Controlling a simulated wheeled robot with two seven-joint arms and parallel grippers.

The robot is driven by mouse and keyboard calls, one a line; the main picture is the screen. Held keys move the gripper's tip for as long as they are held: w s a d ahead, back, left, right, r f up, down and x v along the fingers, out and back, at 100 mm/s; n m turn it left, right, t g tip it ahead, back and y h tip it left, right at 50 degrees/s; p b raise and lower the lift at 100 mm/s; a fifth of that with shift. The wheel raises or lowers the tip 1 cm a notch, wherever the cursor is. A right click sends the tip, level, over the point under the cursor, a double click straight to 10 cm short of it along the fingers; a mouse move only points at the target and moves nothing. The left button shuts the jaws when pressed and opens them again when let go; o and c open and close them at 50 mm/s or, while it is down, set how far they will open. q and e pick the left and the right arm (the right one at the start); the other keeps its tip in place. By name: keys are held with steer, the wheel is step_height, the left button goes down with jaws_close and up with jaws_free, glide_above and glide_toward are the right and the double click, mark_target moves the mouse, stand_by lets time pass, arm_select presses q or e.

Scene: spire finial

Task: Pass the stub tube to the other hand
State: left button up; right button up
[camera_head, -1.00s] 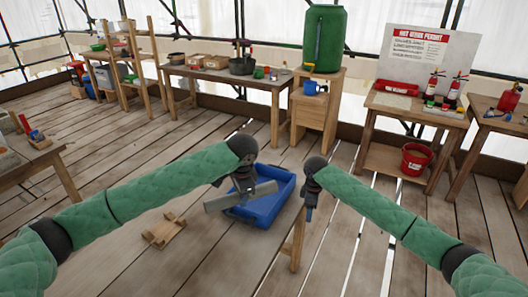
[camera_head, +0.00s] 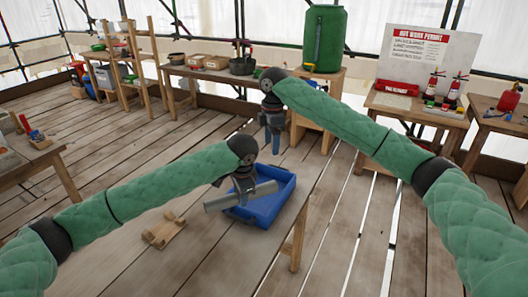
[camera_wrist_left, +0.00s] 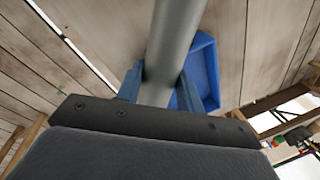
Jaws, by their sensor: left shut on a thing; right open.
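The stub tube (camera_head: 241,196) is a grey cylinder held level above the table, beside and partly over a blue tray. My left gripper (camera_head: 243,196) is shut on it near its middle. In the left wrist view the tube (camera_wrist_left: 176,40) runs up from between the blue fingers of my left gripper (camera_wrist_left: 158,88). My right gripper (camera_head: 275,142) is open and empty. It points down, above and to the right of my left gripper in the head view, apart from the tube.
The blue tray (camera_head: 270,213) stands on the wooden table under the tube and shows in the left wrist view (camera_wrist_left: 208,75). A wooden cradle (camera_head: 164,230) lies to its left. The table right of the tray is clear. Benches with tools stand at the back.

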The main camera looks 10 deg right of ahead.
mark_target(267, 183)
steer(key=s+f, duration=0.2)
steer(key=f, duration=0.2)
steer(key=s+a+f+n+g, duration=0.1)
steer(key=s+f, duration=0.1)
steer(key=f, duration=0.2)
steer(key=s+a+f+n+h, duration=0.1)
steer(key=s+f, duration=0.1)
steer(key=f, duration=0.3)
steer(key=shift+a, duration=0.25)
steer(key=shift+c, duration=0.2)
steer(key=c, duration=1.1)
arm_select(q)
steer(key=o, duration=1.3)
steer(key=shift+c, duration=0.2)
arm_select(e)
steer(key=shift+c, duration=0.6)
arm_select(q)
steer(key=shift+r, duration=0.1)
